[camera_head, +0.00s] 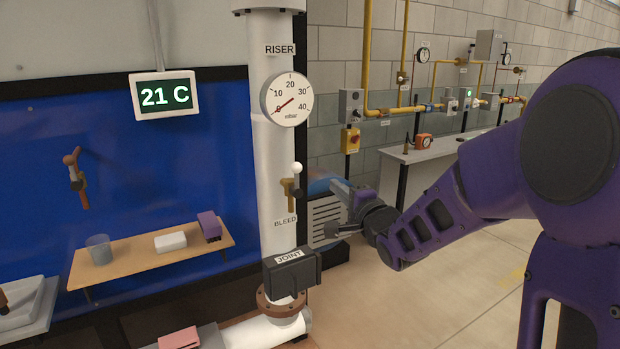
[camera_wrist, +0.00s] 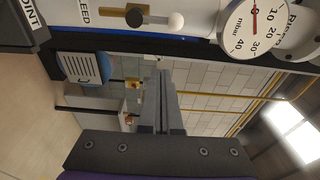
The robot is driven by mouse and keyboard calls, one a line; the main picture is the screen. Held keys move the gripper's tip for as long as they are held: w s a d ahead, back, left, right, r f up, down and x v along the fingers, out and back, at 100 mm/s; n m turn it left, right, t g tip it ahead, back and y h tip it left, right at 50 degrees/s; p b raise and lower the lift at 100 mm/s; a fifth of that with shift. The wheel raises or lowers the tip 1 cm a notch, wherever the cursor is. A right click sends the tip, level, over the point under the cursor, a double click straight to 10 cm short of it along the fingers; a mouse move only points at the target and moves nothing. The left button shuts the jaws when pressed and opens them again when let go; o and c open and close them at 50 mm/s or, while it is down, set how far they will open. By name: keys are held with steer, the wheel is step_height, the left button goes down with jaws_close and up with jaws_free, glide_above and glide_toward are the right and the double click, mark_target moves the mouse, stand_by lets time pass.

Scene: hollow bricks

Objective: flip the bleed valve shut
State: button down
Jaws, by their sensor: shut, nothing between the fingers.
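The bleed valve (camera_head: 289,188) is a small brass fitting on the white riser pipe, above the BLEED label. Its lever points up along the pipe and ends in a white ball knob (camera_head: 296,168). In the wrist view the valve (camera_wrist: 134,16) and the white knob (camera_wrist: 176,20) lie at the top edge, beyond the fingertips. My gripper (camera_head: 331,229) is to the right of the pipe and lower than the valve, apart from it. In the wrist view my gripper's fingers (camera_wrist: 158,75) are together with nothing between them.
A pressure gauge (camera_head: 287,99) sits on the riser above the valve, its needle near the low end. A dark JOINT box (camera_head: 291,271) is below the valve. A wooden shelf (camera_head: 135,262) with a cup stands left.

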mark_target(296, 180)
steer(key=x, duration=1)
steer(key=shift+s+a+b, duration=0.35)
steer(key=shift+s+a, duration=1.1)
steer(key=shift+a, duration=0.05)
steer(key=shift+w, duration=0.1)
